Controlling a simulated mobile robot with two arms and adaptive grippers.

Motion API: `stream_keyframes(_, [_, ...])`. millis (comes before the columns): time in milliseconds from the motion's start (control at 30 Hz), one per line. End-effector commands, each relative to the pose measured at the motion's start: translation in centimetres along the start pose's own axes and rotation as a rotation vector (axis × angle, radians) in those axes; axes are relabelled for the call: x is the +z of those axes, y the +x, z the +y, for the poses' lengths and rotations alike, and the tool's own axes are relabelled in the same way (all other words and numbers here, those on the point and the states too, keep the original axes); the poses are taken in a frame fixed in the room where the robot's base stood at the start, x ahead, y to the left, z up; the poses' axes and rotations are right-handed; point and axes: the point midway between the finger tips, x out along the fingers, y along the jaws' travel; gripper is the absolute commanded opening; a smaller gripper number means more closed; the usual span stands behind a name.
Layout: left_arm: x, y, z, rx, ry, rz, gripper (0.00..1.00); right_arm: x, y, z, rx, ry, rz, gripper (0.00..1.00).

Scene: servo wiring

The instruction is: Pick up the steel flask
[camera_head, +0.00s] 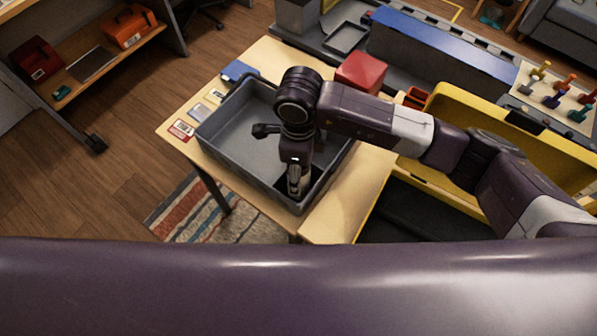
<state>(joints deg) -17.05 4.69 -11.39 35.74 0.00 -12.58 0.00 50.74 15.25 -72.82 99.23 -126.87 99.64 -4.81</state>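My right arm comes in from the right and reaches over the grey bin (222,158) on the wooden table. My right gripper (295,184) points down inside the bin, near its front corner. A small pale, metallic-looking shape shows at its fingertips; I cannot tell whether it is part of the fingers or the steel flask. The flask is not clearly seen elsewhere, and the arm hides part of the bin. Whether the fingers are open or shut is not clear. My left gripper is not in view.
The wooden table (345,205) has small cards (182,130) left of the bin and a red box (361,73) behind it. A yellow-walled container (460,105) stands to the right. A blue-topped block (440,45) and a pegboard (553,90) lie further back.

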Motion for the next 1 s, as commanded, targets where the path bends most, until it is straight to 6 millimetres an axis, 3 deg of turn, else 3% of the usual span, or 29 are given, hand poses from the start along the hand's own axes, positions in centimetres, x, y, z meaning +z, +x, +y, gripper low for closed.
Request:
stream_keyframes(167, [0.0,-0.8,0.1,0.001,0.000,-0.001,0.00,0.0,1.6,0.0,0.001,0.000,0.000,0.60])
stream_keyframes(400, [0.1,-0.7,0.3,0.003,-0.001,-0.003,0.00,0.0,1.9,0.0,-0.001,0.000,-0.001,0.60])
stream_keyframes(900, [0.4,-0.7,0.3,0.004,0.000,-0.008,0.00,0.0,1.9,0.0,0.000,0.000,0.000,0.05])
stream_keyframes(1000, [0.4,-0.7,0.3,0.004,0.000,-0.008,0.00,0.1,1.8,0.0,0.000,0.000,-0.002,0.03])
